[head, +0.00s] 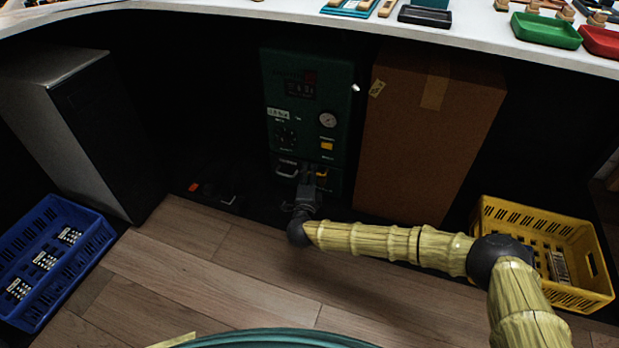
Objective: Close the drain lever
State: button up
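A dark green machine (309,115) stands under the white counter, with a round gauge, labels and a yellow square on its front. Low on its front are a dark handle with a pale edge (287,167) and a small yellow-orange part (321,172). I cannot tell for sure which of these is the drain lever. My gripper (308,180) is at the foot of the machine, close in front of these parts. It is small and dark against a dark ground, so its fingers and any contact are unclear.
A tall cardboard box (425,140) stands right of the machine. A yellow crate (590,293) is at the right, beneath my arm. A blue crate (75,265) and a grey cabinet (60,120) are at the left. The counter (300,15) overhangs. Wooden floor (220,270) is clear in front.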

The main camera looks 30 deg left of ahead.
jog(key=shift+w+a, duration=0.2)
jog(key=shift+w, duration=0.2)
grip_shut()
jog(key=shift+r, duration=0.1)
jog(key=shift+w+a+r+m+t+h+p, duration=0.1)
jog(key=shift+m+t+h+p, duration=0.15)
jog(key=shift+h+p, duration=0.2)
jog(key=shift+w+a+r+m+t+h+p, duration=0.1)
jog(key=shift+m+t+h+p, duration=0.05)
jog(key=shift+m+h+p, duration=0.25)
jog(key=shift+w+f+m+t+h+p, duration=0.25)
jog(key=shift+m+h, duration=0.25)
jog(key=shift+h, duration=0.3)
jog(key=shift+w+m+t+h+p, duration=0.15)
jog(key=shift+m+t+h+p, duration=0.2)
jog(key=shift+h, duration=0.4)
